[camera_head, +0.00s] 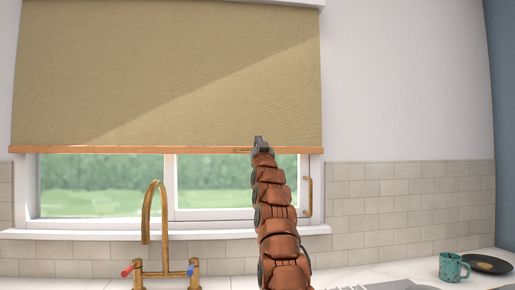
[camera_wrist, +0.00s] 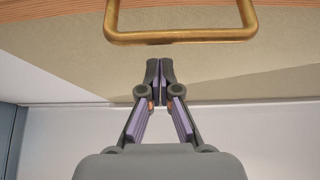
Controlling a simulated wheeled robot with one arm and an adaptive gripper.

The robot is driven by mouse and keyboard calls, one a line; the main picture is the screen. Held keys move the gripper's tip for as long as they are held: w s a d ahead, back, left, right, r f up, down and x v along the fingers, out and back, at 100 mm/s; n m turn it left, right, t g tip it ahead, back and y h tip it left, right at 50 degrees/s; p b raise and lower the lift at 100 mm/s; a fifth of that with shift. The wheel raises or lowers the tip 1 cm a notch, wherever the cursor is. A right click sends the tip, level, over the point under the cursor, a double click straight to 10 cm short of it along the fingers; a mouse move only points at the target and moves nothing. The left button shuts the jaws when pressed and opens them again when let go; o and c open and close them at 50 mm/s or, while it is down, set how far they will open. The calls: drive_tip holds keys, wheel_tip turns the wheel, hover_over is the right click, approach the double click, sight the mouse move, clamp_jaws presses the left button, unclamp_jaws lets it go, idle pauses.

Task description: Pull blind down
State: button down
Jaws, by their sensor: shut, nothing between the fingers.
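The blind (camera_head: 170,75) is a tan fabric shade that covers most of the window in the head view, with a wooden bar (camera_head: 120,149) along its lower edge. A brass pull handle (camera_wrist: 180,37) hangs by the bar and looks large in the wrist view. My gripper (camera_head: 258,141) is up at the bar, right of the window's middle. In the wrist view my gripper (camera_wrist: 160,65) is shut and empty, its fingertips together just below the handle's crosspiece in the picture. I see a small gap there; the fingers are not around the handle.
The window (camera_head: 100,187) shows below the blind. A brass tap (camera_head: 152,210) with red and blue knobs stands at lower left. A green mug (camera_head: 453,267) and a dark plate (camera_head: 488,263) sit at right on the counter. The wall right of the window is clear.

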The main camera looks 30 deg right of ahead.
drive_tip(key=shift+w+f+b, duration=0.5)
drive_tip(key=shift+f+b, duration=2.15)
drive_tip(key=shift+f, duration=1.7)
wheel_tip(320, 180, up, 5)
drive_tip(key=p, duration=0.4)
drive_tip(key=b+v, duration=1)
drive_tip(key=b, duration=0.2)
drive_tip(key=shift+s+a+r, duration=0.2)
drive_tip(key=shift+s+a, duration=0.05)
drive_tip(key=shift+s, duration=0.3)
